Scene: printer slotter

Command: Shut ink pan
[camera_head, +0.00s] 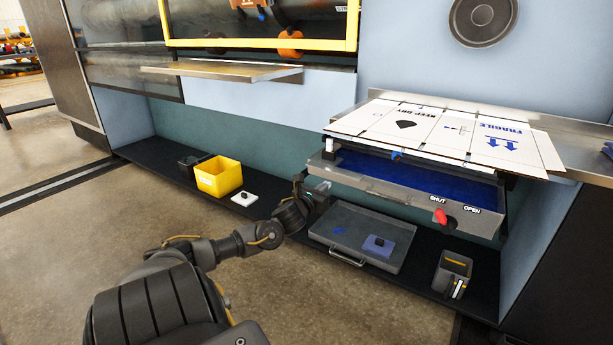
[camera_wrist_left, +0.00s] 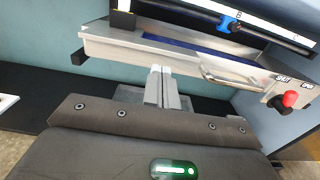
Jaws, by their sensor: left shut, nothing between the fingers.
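The ink pan (camera_head: 400,183) is a grey metal tray with blue ink inside, under the printer's shelf. Its inside shows from above. In the left wrist view the pan's front wall (camera_wrist_left: 140,50) carries a bar handle (camera_wrist_left: 235,80). A red knob (camera_head: 440,216) sits at the pan's right end by the SHUT and OPEN labels, below the SHUT label; the knob also shows in the left wrist view (camera_wrist_left: 290,98). My left gripper (camera_head: 322,187) is shut and empty at the pan's left end. Its fingertips (camera_wrist_left: 161,70) overlap the pan's lower edge; I cannot tell if they touch.
A shallow grey tray (camera_head: 345,222) with a front handle lies on the black floor shelf below the pan. A yellow bin (camera_head: 218,176) and a white block (camera_head: 244,199) stand to the left. A dark container (camera_head: 452,274) stands at right. Printed cardboard (camera_head: 440,133) lies above the pan.

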